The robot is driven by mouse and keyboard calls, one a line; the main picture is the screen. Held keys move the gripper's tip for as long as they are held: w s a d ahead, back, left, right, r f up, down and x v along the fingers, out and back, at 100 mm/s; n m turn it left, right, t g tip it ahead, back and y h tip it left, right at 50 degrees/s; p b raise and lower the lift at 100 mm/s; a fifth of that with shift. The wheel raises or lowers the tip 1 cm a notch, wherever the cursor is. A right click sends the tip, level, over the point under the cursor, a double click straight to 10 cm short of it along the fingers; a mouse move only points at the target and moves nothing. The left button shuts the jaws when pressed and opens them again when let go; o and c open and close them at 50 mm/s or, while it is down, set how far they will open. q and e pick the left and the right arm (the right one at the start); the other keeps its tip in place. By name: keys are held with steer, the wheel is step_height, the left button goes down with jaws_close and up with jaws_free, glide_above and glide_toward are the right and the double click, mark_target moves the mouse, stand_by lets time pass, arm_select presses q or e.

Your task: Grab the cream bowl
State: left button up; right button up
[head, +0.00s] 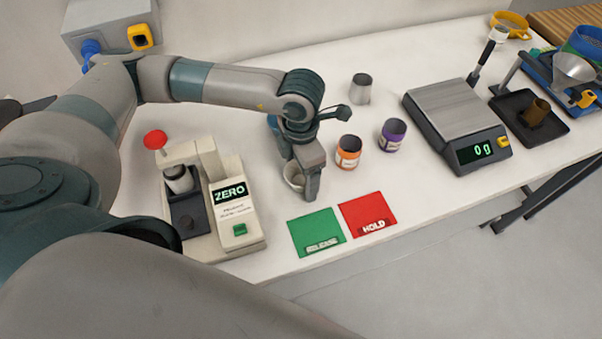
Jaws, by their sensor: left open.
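The cream bowl (291,178) is on the white table near the middle of the head view, and my left gripper partly covers it. My left gripper (303,181) points down at the bowl, with its near finger in front of the bowl's right side. Its jaws are open. The other finger is mostly hidden, so I cannot tell whether it touches the bowl. My right gripper is not in view.
An orange jar (348,153) and a purple jar (392,135) stand right of the gripper, with a grey cup (361,88) behind. Green (316,231) and red (367,214) mats lie in front. A cream press-like device (238,207) stands left; a scale (458,125) stands right.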

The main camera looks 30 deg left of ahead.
mark_target(304, 182)
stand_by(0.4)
arm_select(q)
steer(key=c, duration=1.1)
steer(key=shift+c, duration=0.2)
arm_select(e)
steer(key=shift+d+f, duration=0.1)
